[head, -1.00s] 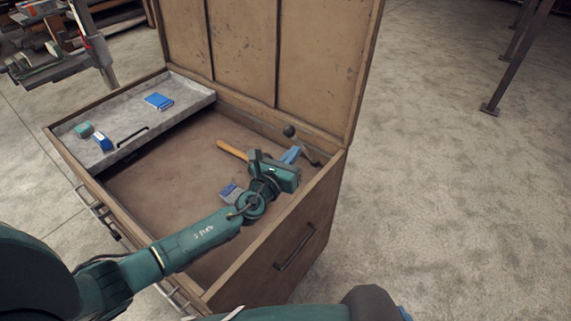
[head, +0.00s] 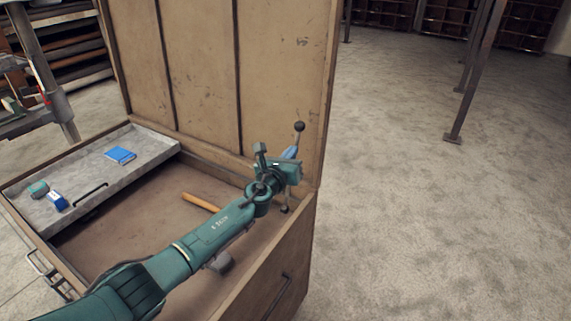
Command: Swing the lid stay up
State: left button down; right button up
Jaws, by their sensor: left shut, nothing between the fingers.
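The lid stay shows as a thin dark bar with a black ball knob (head: 299,126) at its upper end. It stands steeply, close to upright, at the right rear corner of the wooden chest, in front of the open lid (head: 280,75). My left gripper (head: 290,153) is shut, with its bluish fingers against or just beside the bar below the knob; I cannot tell if they touch. The gripper body hides the middle of the stay. Its lower end shows near the chest's right wall (head: 275,255). My right gripper is out of view.
A grey tray (head: 110,175) spans the chest's left side, holding a blue booklet (head: 120,155) and small blue and green items. An orange handle (head: 200,202) lies on the chest floor, partly behind my arm. Open concrete floor lies to the right.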

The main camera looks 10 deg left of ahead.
pick_arm(q)
jog(key=shift+b+x, duration=0.4)
jog(key=shift+x, duration=0.5)
jog(key=shift+d+r, duration=0.2)
jog(key=shift+r, duration=0.05)
